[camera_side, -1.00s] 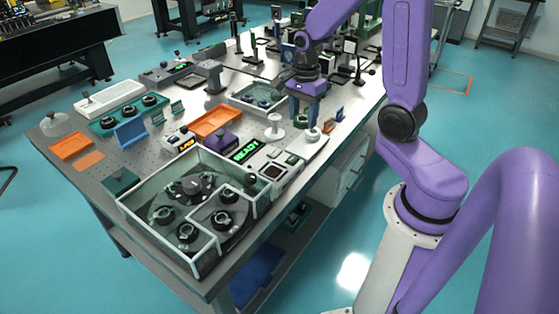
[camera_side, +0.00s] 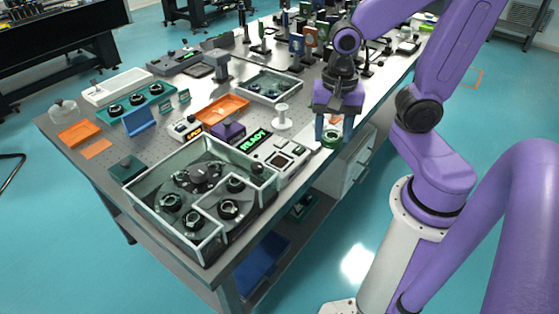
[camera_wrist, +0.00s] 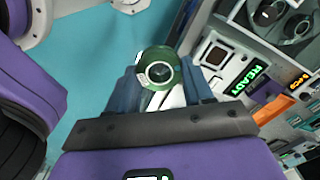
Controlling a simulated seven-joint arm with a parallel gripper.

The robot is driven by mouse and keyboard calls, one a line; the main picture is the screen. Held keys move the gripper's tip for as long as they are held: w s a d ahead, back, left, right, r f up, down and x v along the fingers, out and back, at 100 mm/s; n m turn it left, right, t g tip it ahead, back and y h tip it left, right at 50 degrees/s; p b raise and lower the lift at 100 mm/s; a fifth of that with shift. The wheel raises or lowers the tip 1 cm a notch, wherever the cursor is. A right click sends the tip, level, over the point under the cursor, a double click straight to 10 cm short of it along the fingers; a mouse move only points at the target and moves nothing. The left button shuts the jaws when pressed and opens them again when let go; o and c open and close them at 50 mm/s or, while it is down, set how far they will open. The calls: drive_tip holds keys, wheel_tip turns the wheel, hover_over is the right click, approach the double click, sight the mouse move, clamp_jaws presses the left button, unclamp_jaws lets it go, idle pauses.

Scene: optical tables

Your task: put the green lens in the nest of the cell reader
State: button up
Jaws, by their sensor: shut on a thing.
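My gripper (camera_side: 334,130) is shut on the green lens (camera_side: 332,142), at the table's right edge in the side view. In the wrist view the lens, a green ring around clear glass (camera_wrist: 158,73), sits between the blue fingers of my gripper (camera_wrist: 160,82). The cell reader (camera_side: 287,156) is a pale unit beside the green READY display (camera_side: 252,141), left of my gripper. A dark square recess, seemingly its nest, shows in the wrist view (camera_wrist: 213,56). I see no lens in it. The lens is apart from the reader.
A clear-walled box (camera_side: 150,200) with several dark round mounts stands left of the reader. A white spool-shaped stand (camera_side: 282,116) is behind it. An orange tray (camera_side: 222,109) and a purple block (camera_side: 228,132) stand farther left. Floor shows beyond the table's right edge.

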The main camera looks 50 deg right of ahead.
drive_tip(key=shift+w+f, duration=1.05)
drive_tip(key=shift+w, duration=1.15)
hover_over(280, 162)
wheel_tip(280, 162, down, 7)
drive_tip(key=shift+s+f, duration=0.1)
drive_tip(key=shift+f, duration=0.3)
drive_tip(key=shift+w+f, duration=0.2)
drive_tip(key=shift+f, duration=1.35)
drive_tip(key=shift+f, duration=0.3)
